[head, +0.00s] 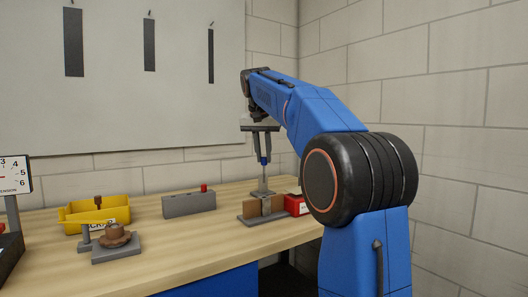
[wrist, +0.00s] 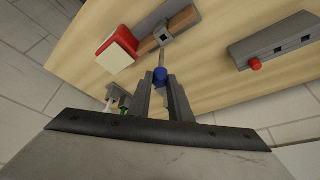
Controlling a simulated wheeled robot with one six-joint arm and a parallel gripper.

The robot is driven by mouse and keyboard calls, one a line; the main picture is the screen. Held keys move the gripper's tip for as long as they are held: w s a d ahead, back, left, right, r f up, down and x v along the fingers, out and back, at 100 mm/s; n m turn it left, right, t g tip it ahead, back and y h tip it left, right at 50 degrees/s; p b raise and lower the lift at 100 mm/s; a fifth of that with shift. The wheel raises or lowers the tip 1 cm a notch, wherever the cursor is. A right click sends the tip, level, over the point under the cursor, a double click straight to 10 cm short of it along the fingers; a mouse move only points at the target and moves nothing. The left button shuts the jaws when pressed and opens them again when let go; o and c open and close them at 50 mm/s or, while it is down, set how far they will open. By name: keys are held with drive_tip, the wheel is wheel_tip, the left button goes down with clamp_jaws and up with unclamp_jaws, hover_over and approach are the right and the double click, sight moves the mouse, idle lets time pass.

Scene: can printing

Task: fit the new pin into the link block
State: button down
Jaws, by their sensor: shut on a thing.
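My gripper (head: 263,157) is shut on a blue-headed pin with a thin grey shank, taken here as the new pin (wrist: 160,75). The pin points down from the fingers. A small grey block with a dark hole, probably the link block (wrist: 165,31), sits between brown vise jaws. In the head view the brown-jawed vise (head: 249,209) stands below my gripper. In the wrist view the pin tip lines up close to the dark hole. The head view suggests it is above the block; I cannot tell the gap.
A red and white box (wrist: 117,49) stands close beside the vise. A grey holed block (head: 187,206) with a red-topped pin (head: 204,188) lies to the left. Further left are a yellow scrap bin (head: 93,212) and a brown part on a grey base (head: 117,252).

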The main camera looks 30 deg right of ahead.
sight(263, 163)
drive_tip(key=shift+f, duration=2.05)
wheel_tip(263, 163, down, 8)
drive_tip(key=shift+r, duration=0.25)
idle(3.2)
drive_tip(key=c, duration=1.5)
unclamp_jaws()
drive_tip(key=shift+c, duration=0.2)
drive_tip(key=v, duration=1.7)
drive_tip(key=shift+s+a+r, duration=0.1)
drive_tip(key=shift+s+a, duration=0.05)
drive_tip(key=shift+s, duration=0.05)
